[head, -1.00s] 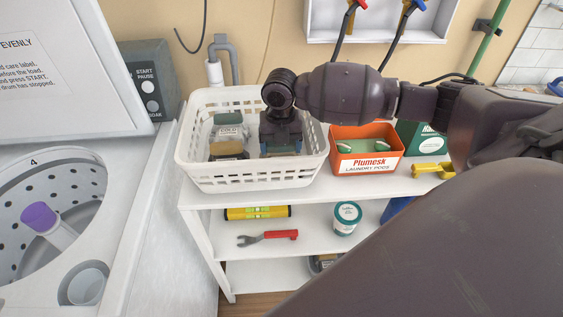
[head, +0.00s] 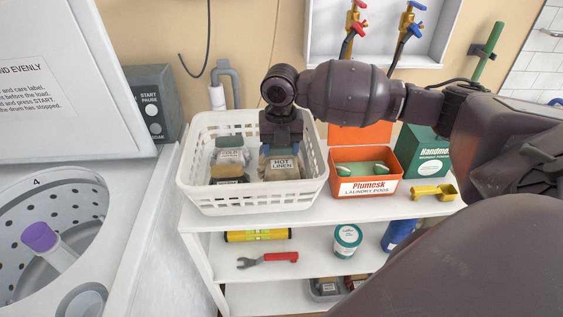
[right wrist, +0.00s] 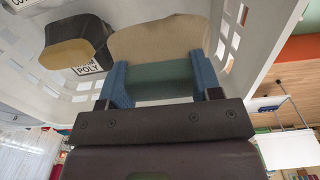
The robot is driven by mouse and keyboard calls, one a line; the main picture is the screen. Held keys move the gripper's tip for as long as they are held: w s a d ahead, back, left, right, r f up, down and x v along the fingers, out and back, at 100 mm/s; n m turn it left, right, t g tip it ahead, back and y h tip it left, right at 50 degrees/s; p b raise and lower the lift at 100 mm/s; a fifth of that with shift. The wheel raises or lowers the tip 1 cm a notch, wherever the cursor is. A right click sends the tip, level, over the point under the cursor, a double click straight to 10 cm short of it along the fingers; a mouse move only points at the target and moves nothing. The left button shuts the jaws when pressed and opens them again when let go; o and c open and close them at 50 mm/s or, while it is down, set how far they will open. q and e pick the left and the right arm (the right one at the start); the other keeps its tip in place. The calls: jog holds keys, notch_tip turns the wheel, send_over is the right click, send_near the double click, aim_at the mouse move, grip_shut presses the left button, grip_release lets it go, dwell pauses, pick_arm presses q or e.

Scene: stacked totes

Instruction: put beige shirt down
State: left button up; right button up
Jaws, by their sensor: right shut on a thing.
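The beige shirt (head: 290,173) is a folded bundle with a "HOT LINEN" label and a teal-green part. It is inside the right half of the white basket (head: 250,198). My right gripper (head: 281,150) reaches down into the basket from above. In the right wrist view, its blue fingers (right wrist: 162,84) are shut on the teal-green part, with the beige cloth (right wrist: 155,42) just beyond them. Whether the shirt touches the basket floor is hidden. My left gripper is not in view.
A grey-green bundle (head: 230,154) and a dark and mustard bundle (head: 228,173) lie in the basket's left half. An orange laundry pod box (head: 366,187) and a yellow scoop (head: 434,192) stand to the right. The open washer (head: 95,185) is at the left.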

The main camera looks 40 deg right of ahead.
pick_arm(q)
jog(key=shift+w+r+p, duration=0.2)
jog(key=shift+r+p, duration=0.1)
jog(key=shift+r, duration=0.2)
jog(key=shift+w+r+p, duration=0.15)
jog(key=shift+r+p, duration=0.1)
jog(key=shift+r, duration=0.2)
pick_arm(e)
notch_tip(320, 180, up, 13)
jog(key=shift+r, duration=0.15)
jog(key=shift+s, duration=0.1)
